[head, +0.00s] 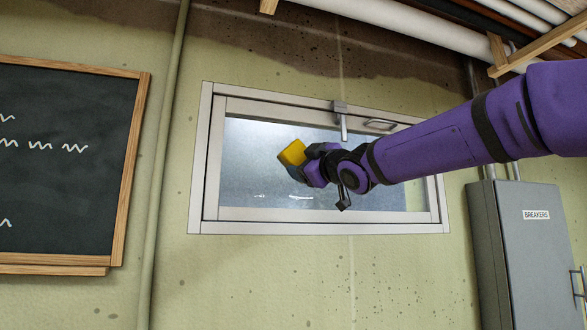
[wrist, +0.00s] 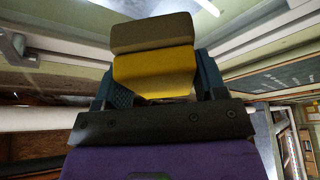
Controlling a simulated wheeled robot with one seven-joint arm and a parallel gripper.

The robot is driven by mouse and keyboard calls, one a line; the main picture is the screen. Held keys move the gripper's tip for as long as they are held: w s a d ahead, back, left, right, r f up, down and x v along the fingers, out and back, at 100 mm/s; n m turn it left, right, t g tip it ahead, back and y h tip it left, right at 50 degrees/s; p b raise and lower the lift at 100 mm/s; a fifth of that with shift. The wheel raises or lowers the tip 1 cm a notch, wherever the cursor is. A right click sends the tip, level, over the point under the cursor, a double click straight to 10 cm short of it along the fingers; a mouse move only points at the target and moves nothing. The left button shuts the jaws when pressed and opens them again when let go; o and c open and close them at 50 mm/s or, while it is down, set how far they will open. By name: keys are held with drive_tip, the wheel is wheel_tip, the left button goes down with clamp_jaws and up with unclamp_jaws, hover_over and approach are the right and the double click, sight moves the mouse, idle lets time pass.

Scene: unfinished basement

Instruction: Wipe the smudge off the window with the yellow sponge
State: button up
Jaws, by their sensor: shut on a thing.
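The yellow sponge (head: 292,153) is in my gripper (head: 311,158), in front of the left-middle part of the window (head: 250,170). In the wrist view the sponge (wrist: 155,72) has a yellow body and a darker brownish layer at its far end, and my gripper's fingers (wrist: 160,92) are shut on its two sides. The window has a pale frame and a hazy grey-blue pane. I cannot tell whether the sponge touches the pane. A few small whitish marks show low on the pane, below the gripper; I cannot tell whether they are the smudge. My gripper and arm hide part of the pane.
A latch (head: 340,108) and a handle (head: 381,124) stand out at the window's top. A chalkboard (head: 65,170) hangs at the left, with a vertical pipe (head: 163,150) beside it. A grey breaker box (head: 530,250) is at the lower right. Pipes (head: 410,28) run overhead.

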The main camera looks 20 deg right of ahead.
drive_tip(key=w, duration=0.6)
idle(0.3)
drive_tip(key=shift+w, duration=1.05)
idle(0.7)
drive_tip(key=d, duration=0.6)
drive_tip(key=shift+d, duration=0.4)
idle(0.4)
drive_tip(key=shift+d, duration=0.1)
drive_tip(key=d, duration=0.6)
drive_tip(key=shift+d, duration=0.3)
idle(0.4)
